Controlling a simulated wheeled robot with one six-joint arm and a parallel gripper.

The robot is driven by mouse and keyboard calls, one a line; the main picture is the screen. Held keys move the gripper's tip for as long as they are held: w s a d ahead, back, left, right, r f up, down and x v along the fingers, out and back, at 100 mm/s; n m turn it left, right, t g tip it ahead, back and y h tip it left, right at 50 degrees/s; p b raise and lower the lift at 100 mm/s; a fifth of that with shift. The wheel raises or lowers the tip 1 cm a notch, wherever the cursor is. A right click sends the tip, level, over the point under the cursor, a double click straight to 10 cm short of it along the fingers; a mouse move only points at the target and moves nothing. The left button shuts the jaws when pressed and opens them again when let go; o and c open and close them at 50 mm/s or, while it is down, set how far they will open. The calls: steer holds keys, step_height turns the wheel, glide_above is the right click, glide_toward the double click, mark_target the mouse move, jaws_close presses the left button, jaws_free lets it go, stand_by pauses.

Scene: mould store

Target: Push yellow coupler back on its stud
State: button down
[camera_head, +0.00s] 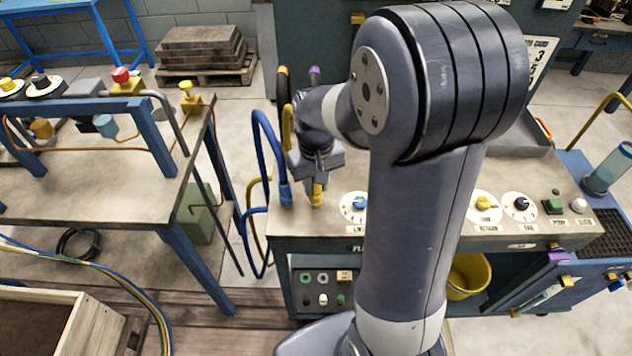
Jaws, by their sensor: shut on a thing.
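My gripper (317,178) points down at the left end of the grey bench top and is shut on the yellow coupler (317,198). The coupler is upright, with its lower part showing below the gripper. The yellow hose (287,125) runs up behind my wrist. The stud under the coupler is hidden, so I cannot tell whether the coupler is seated on it. My own arm covers much of the middle of the view.
A blue coupler (285,194) with a blue hose (262,130) stands close to the left. A dial with a blue knob (359,203) is close to the right. A yellow bucket (468,275) sits below the bench. A worktable (80,185) stands left, across a gap.

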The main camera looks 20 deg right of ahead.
steer(key=shift+f+b, duration=0.35)
steer(key=shift+f, duration=0.25)
stand_by(1.4)
steer(key=c, duration=1.1)
jaws_free()
step_height(320, 180, up, 11)
steer(key=shift+f, duration=0.1)
step_height(320, 180, down, 11)
steer(key=shift+r, duration=0.25)
